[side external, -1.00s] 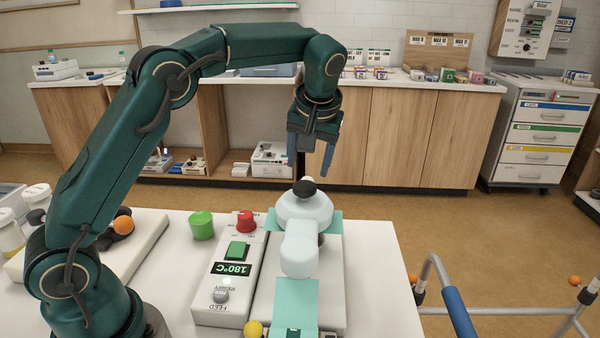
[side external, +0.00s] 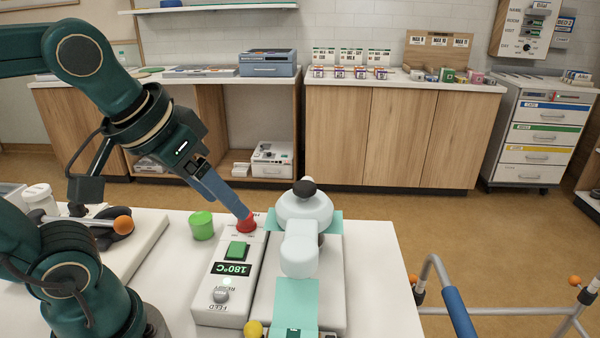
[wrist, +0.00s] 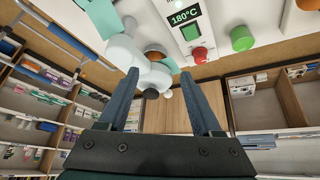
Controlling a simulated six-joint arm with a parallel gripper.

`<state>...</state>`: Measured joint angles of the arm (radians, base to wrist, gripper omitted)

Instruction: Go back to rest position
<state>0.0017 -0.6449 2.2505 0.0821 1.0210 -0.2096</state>
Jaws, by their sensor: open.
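My gripper (side external: 244,216) is over the left half of the bedside table in the side external view, tilted down to the right. Its fingertips appear close to the red knob (side external: 247,224) on the white control unit; I cannot tell if they touch. In the wrist view my gripper (wrist: 167,78) shows two blue fingers spread apart with nothing held between them. The red knob also shows in the wrist view (wrist: 200,55), to the right of the fingers. The control unit (side external: 207,305) has a green switch and a display reading 180°C.
A pale rounded device (side external: 299,250) stands right of the control unit. A green cylinder (side external: 202,226) is just left of the red knob. An orange ball (side external: 123,225) and a white jar (side external: 40,198) are further left. A walker (side external: 460,312) stands at the right.

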